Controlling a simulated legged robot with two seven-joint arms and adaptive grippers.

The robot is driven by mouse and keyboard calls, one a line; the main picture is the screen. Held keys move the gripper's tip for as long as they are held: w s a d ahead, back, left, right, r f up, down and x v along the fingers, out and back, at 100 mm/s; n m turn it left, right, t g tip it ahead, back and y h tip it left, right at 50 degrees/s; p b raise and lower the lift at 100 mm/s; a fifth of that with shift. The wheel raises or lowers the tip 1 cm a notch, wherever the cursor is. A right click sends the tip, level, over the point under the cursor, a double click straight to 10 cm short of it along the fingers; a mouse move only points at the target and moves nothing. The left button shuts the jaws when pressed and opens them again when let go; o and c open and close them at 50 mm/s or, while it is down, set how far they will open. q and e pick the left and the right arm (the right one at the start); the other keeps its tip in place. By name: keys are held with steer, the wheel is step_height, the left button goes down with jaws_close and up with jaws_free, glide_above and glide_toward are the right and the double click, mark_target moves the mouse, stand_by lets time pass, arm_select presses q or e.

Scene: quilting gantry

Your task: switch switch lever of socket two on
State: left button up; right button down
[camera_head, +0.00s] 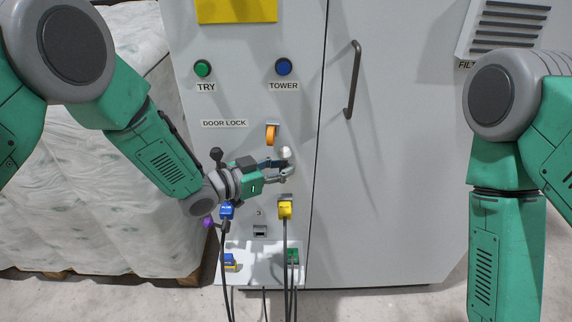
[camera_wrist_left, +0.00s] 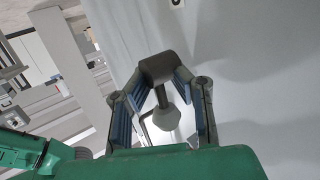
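A switch lever with a white knob (camera_head: 287,153) stands out from the grey cabinet's panel, above a socket with a yellow plug (camera_head: 285,210). My left gripper (camera_head: 284,167) is at this lever, its fingers spread on either side. In the left wrist view the lever's dark cylinder (camera_wrist_left: 160,67) and pale knob (camera_wrist_left: 166,126) lie between the fingers, which stand apart; whether they touch the lever is unclear. A black-knobbed lever (camera_head: 216,154) and a purple-knobbed lever (camera_head: 208,222) are left of it. My right gripper is out of view.
A blue plug (camera_head: 227,211) sits below my left wrist. An orange lever (camera_head: 271,134) is above the gripper, by the DOOR LOCK label. Black cables hang down the front. A door handle (camera_head: 352,80) is at right; wrapped pallet goods (camera_head: 80,190) stand at left.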

arm_select(q)
steer(key=shift+a+r, duration=0.1)
steer(key=shift+r, duration=0.05)
steer(key=v, duration=1.2)
steer(key=shift+f, duration=0.2)
